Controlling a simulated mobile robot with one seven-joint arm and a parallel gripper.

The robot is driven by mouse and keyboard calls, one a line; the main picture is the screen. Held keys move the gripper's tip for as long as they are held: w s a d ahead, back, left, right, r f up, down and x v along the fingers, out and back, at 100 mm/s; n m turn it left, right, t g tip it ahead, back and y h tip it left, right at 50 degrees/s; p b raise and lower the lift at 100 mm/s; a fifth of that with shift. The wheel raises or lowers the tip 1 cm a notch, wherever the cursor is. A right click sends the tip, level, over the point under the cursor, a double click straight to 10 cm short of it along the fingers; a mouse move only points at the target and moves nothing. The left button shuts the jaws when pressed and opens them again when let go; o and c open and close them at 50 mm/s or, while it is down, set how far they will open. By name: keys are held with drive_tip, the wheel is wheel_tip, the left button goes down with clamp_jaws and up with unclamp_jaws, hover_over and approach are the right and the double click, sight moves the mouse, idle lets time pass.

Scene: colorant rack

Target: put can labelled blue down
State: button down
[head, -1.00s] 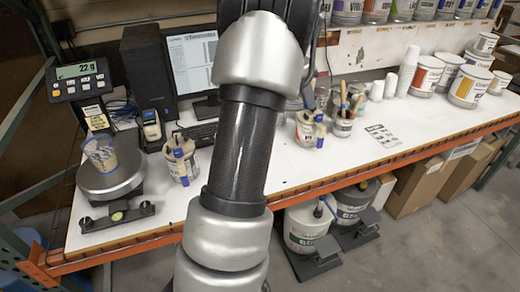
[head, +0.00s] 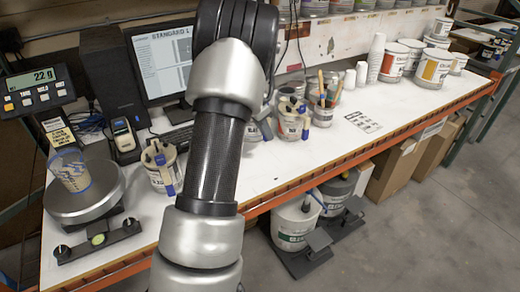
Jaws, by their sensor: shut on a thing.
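My gripper is not in view; my own arm crosses the middle of the picture and hides what is behind it. I cannot make out which can is labelled blue. A small can with a blue clip and wooden sticks (head: 162,172) stands on the bench left of my arm. Right of my arm, another can (head: 252,133) is partly hidden by it, and a further can with a blue clip (head: 291,126) stands beside that one. Their labels are too small to read surely.
A round scale (head: 85,200) with a clear cup (head: 72,168) stands at the left. A monitor (head: 165,62) and keyboard are behind. A brush can (head: 324,108), white cups (head: 376,58) and large cans (head: 394,64) stand to the right. The white bench (head: 300,165) is clear along its front.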

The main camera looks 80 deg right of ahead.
wheel_tip(320, 180, down, 7)
drive_tip(key=shift+w+d+r, duration=0.1)
drive_tip(key=shift+r, duration=0.1)
idle(0.3)
drive_tip(key=c, duration=1.7)
unclamp_jaws()
drive_tip(key=shift+f, duration=0.15)
drive_tip(key=v, duration=1.2)
